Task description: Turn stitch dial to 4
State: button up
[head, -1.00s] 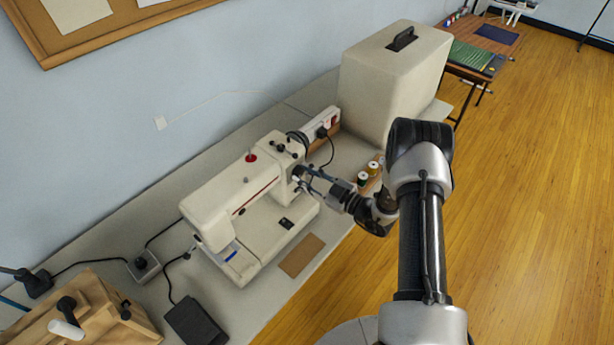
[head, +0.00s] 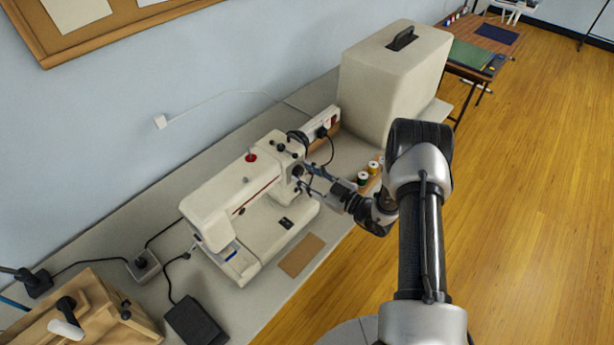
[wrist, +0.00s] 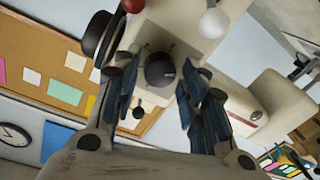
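The cream sewing machine (head: 222,205) stands on the long table, with its hand-wheel end toward my arm. In the wrist view a round dark dial (wrist: 160,70) sits on the pale end of the machine, with a faint light mark on it. Its numbers are not readable. My gripper (wrist: 157,92) points at this end, its two blue-grey fingers on either side of the dial. Gaps show between the dial and both fingers, so it is open. In the head view my gripper (head: 307,180) is at the machine's right end.
A large cream case (head: 392,85) stands behind and right of the machine. Thread spools (head: 362,179) stand close beside my wrist. A brown card (head: 302,255) and a black pedal (head: 195,321) lie toward the front. Wooden floor is clear at right.

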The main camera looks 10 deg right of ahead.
jog(key=shift+o, duration=0.8)
jog(key=v, duration=1.2)
